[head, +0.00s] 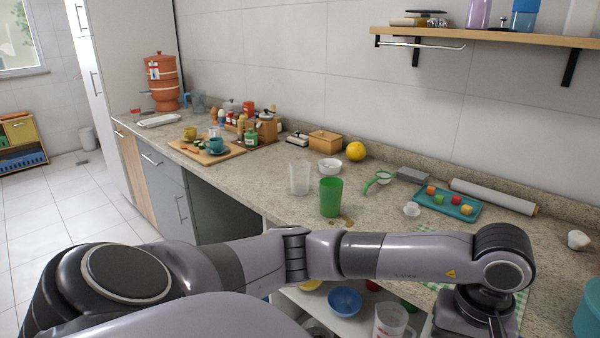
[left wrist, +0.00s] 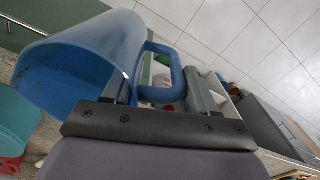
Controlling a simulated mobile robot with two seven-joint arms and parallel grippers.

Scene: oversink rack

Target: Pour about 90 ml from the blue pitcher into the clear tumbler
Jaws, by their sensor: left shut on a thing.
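The blue pitcher (left wrist: 90,55) fills the upper left of the left wrist view, its open mouth facing left and a few greenish specks inside. My left gripper (left wrist: 163,88) is shut on its handle (left wrist: 176,68). I cannot tell the liquid level or true tilt. In the head view my left arm crosses the front to the lower right; its gripper and the pitcher are hidden or out of frame there. The clear tumbler (head: 299,179) stands upright on the counter, left of a green tumbler (head: 330,197), well left of my left wrist. My right gripper is not in view.
A white bowl (head: 330,166), yellow fruit (head: 355,151), green strainer (head: 377,182) and small white cup (head: 411,209) lie around the tumblers. A blue tray (head: 447,203) holds several colored pieces. A wall shelf (head: 490,32) hangs above.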

